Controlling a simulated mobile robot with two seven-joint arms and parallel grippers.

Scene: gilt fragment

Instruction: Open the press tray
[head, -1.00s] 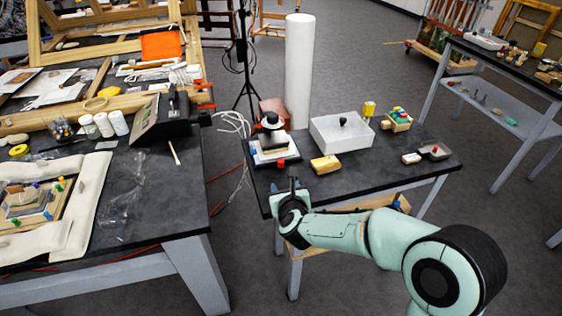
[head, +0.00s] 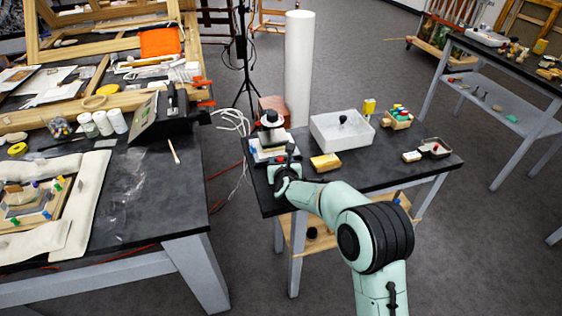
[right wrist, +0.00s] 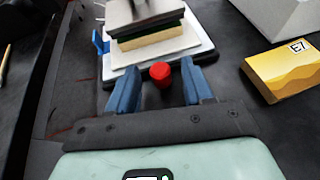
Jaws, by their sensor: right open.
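The small press (head: 268,150) stands at the left end of the small black table. In the right wrist view its pale plates are stacked on a white tray (right wrist: 200,50), with a red knob (right wrist: 160,74) at the front. My right gripper (right wrist: 161,84) is open, with its blue fingers on either side of the red knob and visible gaps to it. In the head view my right gripper (head: 281,166) is at the press's front and hides the knob. The tray looks pushed in under the plates. My left gripper is not in view.
A yellow box (head: 325,162) lies right of the press, with a white bin (head: 342,140) behind it. A small dark tray (head: 435,148) sits at the right end. The black tabletop (head: 375,177) is clear along the front.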

